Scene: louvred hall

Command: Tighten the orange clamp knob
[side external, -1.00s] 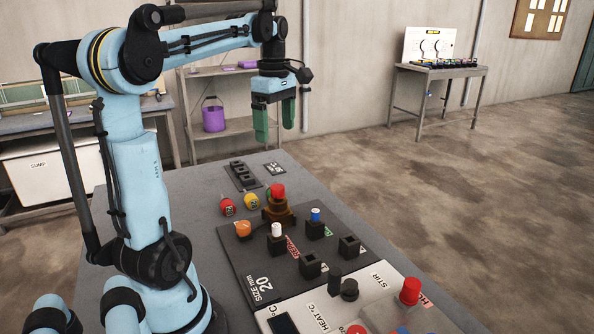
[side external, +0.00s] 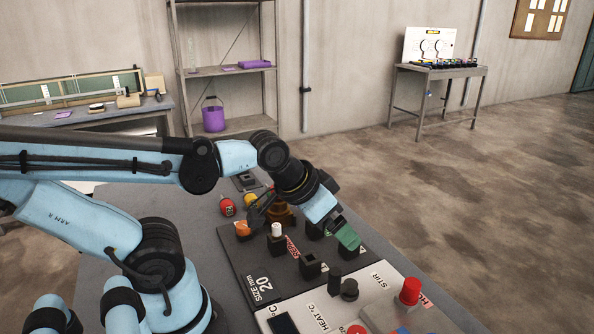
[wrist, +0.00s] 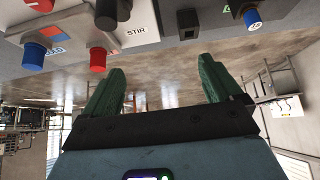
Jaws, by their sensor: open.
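My gripper (side external: 350,238) is tilted down over the right side of that panel, well to the right of the orange knob. Its green fingers also show in the wrist view (wrist: 160,75), spread apart with nothing between them. The orange knob is not visible in the wrist view.
A white-topped peg (side external: 277,230) and black square sockets (side external: 312,263) stand on the panel. A heater-stirrer box with a red knob (side external: 410,290) is in front. Red (side external: 227,206) and yellow bulbs lie behind. A red knob (wrist: 97,60) and blue knob (wrist: 33,56) show in the wrist view.

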